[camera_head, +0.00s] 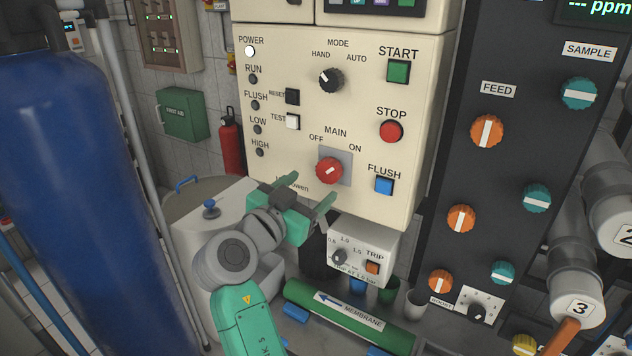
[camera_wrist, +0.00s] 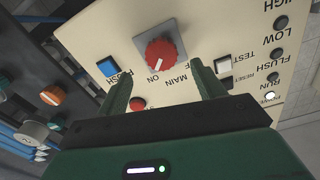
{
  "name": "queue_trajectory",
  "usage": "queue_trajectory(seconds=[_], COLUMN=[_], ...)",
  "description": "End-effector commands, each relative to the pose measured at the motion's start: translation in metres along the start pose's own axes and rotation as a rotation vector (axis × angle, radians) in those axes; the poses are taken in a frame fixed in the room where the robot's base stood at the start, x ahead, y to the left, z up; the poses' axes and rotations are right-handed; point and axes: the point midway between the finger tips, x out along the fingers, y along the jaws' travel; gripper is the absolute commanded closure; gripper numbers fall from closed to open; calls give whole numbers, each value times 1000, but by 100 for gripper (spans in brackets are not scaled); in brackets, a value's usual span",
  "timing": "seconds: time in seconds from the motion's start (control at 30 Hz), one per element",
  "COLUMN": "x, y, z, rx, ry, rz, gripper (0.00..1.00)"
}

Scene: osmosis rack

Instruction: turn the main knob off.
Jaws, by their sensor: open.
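The main knob (camera_head: 330,170) is a round red knob on a grey square plate on the cream control panel. OFF is printed at its upper left and ON at its upper right. Its white mark slants toward the upper right, the ON side. My gripper (camera_head: 312,188) is open and empty, its green fingers reaching toward the panel just below and left of the knob. In the wrist view the main knob (camera_wrist: 162,54) shows upside down, beyond and between the fingertips of my gripper (camera_wrist: 160,70). The fingers look apart from the knob.
The blue flush button (camera_head: 384,185), red stop button (camera_head: 391,131) and white test button (camera_head: 292,121) are nearby on the panel. The power lamp (camera_head: 250,51) is lit white. A trip box (camera_head: 364,252) sits below. A large blue tank (camera_head: 85,190) fills the left.

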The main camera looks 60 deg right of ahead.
Motion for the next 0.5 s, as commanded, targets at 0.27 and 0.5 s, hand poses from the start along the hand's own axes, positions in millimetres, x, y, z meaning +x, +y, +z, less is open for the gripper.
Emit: queue_trajectory(seconds=[0.27,0.5], x=[50,61], y=[0,0], z=[1,0], rx=[-1,-1], ry=[0,-1], rz=[0,-2], gripper=[32,32])
